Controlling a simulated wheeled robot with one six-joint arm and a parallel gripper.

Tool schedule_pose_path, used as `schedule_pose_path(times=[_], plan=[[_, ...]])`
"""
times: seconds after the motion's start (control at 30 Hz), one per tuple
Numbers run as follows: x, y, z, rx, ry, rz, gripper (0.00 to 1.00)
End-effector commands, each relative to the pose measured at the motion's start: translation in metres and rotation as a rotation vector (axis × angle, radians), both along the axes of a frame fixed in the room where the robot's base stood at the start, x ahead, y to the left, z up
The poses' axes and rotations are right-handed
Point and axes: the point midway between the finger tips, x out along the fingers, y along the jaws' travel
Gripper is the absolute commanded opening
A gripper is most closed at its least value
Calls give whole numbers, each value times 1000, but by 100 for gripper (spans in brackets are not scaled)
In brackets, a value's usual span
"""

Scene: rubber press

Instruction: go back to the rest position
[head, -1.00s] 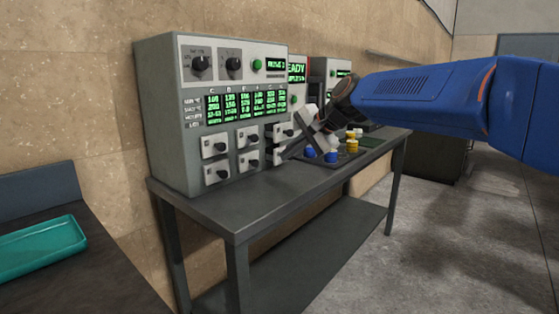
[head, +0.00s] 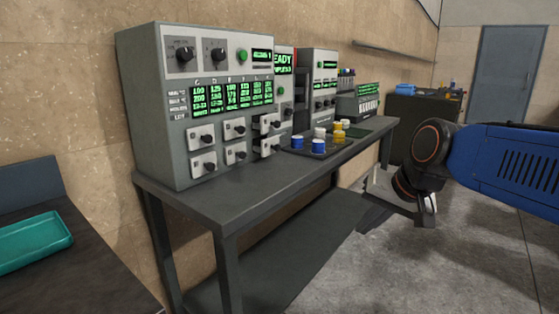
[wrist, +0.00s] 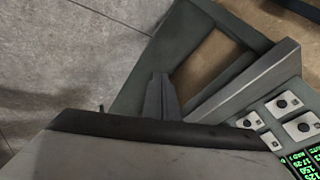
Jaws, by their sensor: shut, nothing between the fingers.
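My gripper (head: 366,222) hangs in front of the right end of the grey bench (head: 270,180) in the head view, out over the aisle floor and apart from the bench. Its fingers are shut with nothing between them. The wrist view shows the shut fingers (wrist: 160,95) pointing away from the camera, with the floor and the bench frame beyond them.
A grey control cabinet (head: 150,110) with knobs, green displays and several small drawers stands on the bench. A dark tray (head: 315,152) holds blue, white and yellow jars. A teal tray (head: 30,240) lies at lower left. The floor (head: 360,280) in front is clear.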

Motion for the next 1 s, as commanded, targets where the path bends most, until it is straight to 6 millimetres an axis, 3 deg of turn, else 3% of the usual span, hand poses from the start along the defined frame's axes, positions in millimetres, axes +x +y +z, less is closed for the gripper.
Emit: schedule_pose_path(times=[0.03,0.3,0.5,0.53,0.73,0.87,1.0], plan=[[-20,-13,-13,-39,-1,15,0],[-109,-68,-84,-255,18,119,0],[-149,-90,-120,-352,37,173,0],[-152,-91,-122,-360,37,178,0],[-159,-95,-129,-379,42,191,47],[-143,-81,-113,-350,10,234,47],[-98,-40,-64,-268,-104,357,47]])
